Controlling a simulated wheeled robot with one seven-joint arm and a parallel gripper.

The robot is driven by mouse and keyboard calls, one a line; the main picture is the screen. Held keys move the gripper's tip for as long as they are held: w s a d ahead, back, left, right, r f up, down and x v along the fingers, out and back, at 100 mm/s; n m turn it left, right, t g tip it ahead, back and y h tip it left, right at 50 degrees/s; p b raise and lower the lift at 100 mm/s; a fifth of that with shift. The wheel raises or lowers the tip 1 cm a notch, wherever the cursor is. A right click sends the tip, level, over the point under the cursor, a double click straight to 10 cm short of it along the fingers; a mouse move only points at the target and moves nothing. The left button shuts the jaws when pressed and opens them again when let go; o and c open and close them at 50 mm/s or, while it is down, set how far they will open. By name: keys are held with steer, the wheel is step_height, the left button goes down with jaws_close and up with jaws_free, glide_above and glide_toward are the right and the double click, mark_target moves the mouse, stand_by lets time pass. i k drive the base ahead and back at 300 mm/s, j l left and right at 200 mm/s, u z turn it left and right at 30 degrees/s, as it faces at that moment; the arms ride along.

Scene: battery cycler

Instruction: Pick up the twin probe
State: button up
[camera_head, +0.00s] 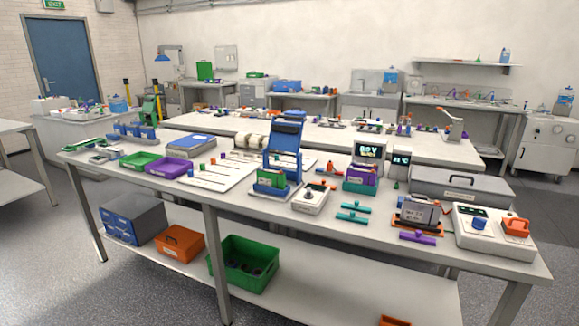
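I cannot tell for sure which thing is the twin probe. A small orange-red piece (328,168) lies on the near bench beside the meter with the lit display (368,151), too small to make out its form. Two teal bar-shaped pieces (352,212) lie flat in front of the meter. A similar purple piece (418,237) lies near the bench's front edge. My gripper is not in view.
The near bench (290,222) also bears a white knob box (310,200), a blue stand (284,142), a grey block on an orange base (418,212), a white unit with an orange handle (492,236) and a grey case (460,187). Grey floor is open in front.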

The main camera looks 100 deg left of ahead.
mark_target(329, 170)
steer(key=u, duration=2.7)
steer(key=i+l+u, duration=0.25)
steer(key=u, duration=0.15)
steer(key=i+l+u, duration=0.15)
steer(key=l+u, duration=0.2)
